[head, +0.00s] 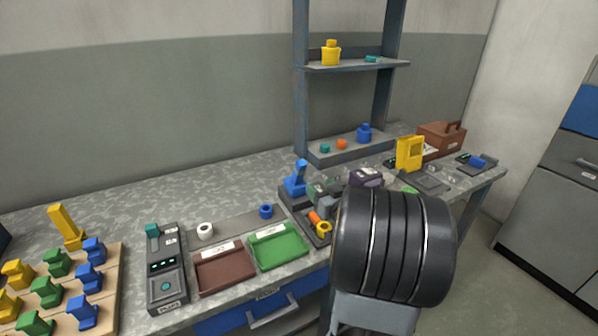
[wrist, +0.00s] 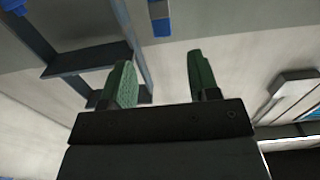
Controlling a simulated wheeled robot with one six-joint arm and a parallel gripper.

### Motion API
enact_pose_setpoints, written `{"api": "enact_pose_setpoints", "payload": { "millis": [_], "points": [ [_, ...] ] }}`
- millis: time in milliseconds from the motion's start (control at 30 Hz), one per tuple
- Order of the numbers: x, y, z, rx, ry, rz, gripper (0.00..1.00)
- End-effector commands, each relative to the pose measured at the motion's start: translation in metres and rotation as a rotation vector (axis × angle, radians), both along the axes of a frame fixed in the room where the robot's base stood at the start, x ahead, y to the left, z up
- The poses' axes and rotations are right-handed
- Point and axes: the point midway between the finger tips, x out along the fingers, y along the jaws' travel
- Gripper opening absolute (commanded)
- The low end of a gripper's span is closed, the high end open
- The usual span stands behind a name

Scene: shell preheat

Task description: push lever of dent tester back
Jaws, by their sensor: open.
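No label is readable, so I cannot tell for certain which device is the dent tester. One candidate is a dark grey device (head: 167,278) with a lit display and a teal lever-like piece (head: 152,231) at its back end, left of the trays. Another is a blue upright device (head: 296,180) near the bench middle. My gripper (wrist: 159,60) is open and empty in the wrist view, its two green fingers apart. It faces a wall and shelf posts, with no device between the fingers. In the head view my dark arm hides the gripper.
A brown tray (head: 225,285) and a green tray (head: 278,263) lie right of the grey device. A wooden board (head: 107,290) with coloured pieces stands at left. A shelf (head: 357,66) rises behind the bench. The bench's back left is clear.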

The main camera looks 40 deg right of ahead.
Motion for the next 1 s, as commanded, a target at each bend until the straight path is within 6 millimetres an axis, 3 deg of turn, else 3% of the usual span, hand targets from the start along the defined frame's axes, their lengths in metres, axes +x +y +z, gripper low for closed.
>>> {"api": "enact_pose_setpoints", "payload": {
  "millis": [600, 1000],
  "points": [
    [0.105, -0.014, 0.000, 0.001, -0.006, 0.006, 0.55],
    [0.130, -0.018, 0.001, 0.001, -0.006, 0.004, 0.55]
  ]
}}
